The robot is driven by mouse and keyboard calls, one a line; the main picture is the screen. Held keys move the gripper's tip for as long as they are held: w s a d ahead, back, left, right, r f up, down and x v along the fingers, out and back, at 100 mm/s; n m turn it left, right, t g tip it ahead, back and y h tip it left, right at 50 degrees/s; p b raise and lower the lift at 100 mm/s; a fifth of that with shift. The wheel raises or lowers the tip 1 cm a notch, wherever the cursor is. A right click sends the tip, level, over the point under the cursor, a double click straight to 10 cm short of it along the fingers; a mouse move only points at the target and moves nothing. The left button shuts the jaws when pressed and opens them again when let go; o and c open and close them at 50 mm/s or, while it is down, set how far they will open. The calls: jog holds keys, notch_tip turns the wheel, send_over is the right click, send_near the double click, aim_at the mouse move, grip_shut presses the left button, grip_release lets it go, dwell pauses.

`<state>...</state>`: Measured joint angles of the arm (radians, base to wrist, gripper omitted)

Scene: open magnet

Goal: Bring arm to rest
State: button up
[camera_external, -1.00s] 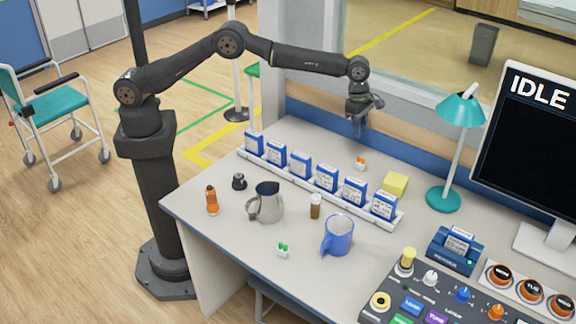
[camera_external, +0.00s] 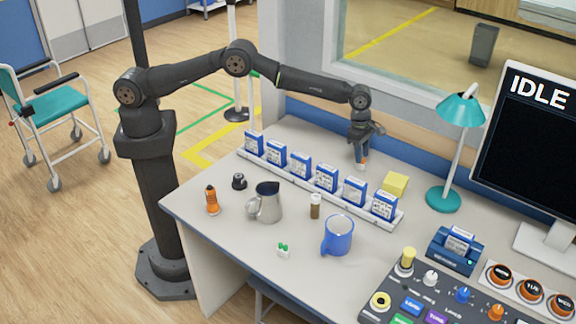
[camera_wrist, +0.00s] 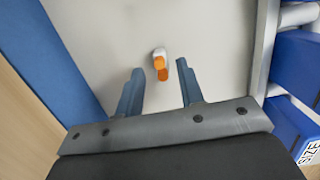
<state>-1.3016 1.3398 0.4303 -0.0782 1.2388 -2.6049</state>
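My gripper (camera_external: 362,158) points down over the far side of the desk, behind the row of blue cards. In the wrist view my gripper (camera_wrist: 160,88) is open, its two fingers well apart. A small orange-and-white item (camera_wrist: 160,66) lies on the desk between and just beyond the fingertips, with nothing touching it that I can see. In the external view this item (camera_external: 361,166) shows right at the fingertips, partly hidden by them.
A rack (camera_external: 310,189) of blue-and-white cards stands close in front of my gripper. A yellow block (camera_external: 395,184) and a teal lamp (camera_external: 444,199) are to the right. A steel jug (camera_external: 267,203), blue mug (camera_external: 338,236) and brown bottle (camera_external: 315,206) stand nearer. The monitor (camera_external: 535,130) reads IDLE.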

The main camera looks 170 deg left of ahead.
jog(key=shift+r, duration=0.6)
jog(key=shift+f, duration=0.1)
